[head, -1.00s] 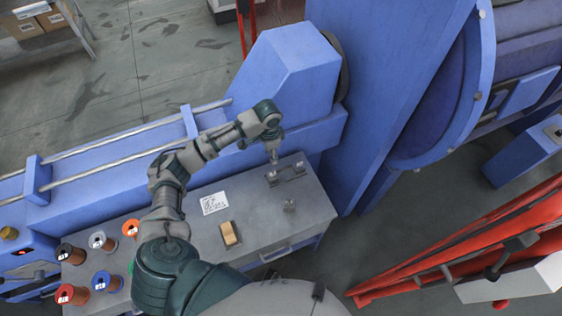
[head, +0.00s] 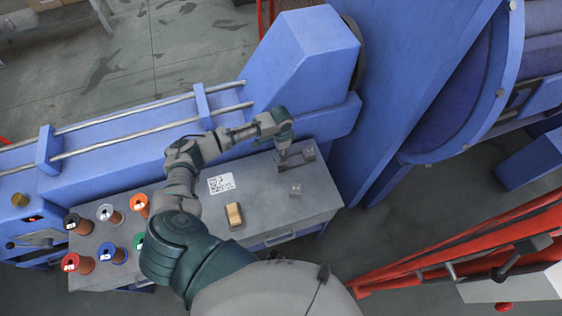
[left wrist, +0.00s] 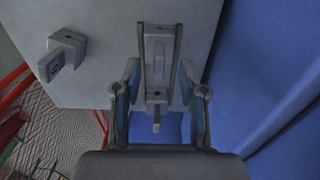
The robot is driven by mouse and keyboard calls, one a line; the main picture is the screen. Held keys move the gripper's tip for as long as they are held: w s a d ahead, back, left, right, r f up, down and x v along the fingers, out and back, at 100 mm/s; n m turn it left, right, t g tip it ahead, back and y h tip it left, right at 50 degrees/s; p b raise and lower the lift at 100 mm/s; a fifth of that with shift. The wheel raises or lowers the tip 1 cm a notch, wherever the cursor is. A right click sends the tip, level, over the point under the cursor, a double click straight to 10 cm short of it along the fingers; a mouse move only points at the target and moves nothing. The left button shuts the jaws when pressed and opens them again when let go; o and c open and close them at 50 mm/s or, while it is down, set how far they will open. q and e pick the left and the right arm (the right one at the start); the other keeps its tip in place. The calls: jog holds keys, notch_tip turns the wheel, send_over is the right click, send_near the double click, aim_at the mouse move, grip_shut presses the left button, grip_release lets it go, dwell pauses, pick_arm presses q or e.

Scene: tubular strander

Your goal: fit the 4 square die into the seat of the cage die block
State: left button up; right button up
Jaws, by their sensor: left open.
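My left gripper (head: 282,156) is over the left end of a grey metal fixture with raised ends (head: 308,154), which looks like the cage die block. In the left wrist view the gripper (left wrist: 160,78) is open, its fingers on either side of the fixture (left wrist: 160,40). No held object shows between them; whether the fingers touch the fixture cannot be told. A small grey metal piece (head: 296,190), probably the 4 square die, stands on the table apart from the gripper. My right gripper is not in view.
The grey table (head: 265,205) also bears a printed white sheet (head: 221,183), a tan-topped block (head: 234,214) and several coloured spools (head: 112,251) at its left. The blue machine (head: 310,65) rises behind the table. Red railings (head: 440,262) stand at the right.

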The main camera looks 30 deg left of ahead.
pick_arm(q)
notch_tip(320, 180, down, 3)
jog(key=shift+d, duration=0.15)
jog(key=shift+w+f, duration=0.1)
jog(key=shift+f, duration=0.2)
grip_shut()
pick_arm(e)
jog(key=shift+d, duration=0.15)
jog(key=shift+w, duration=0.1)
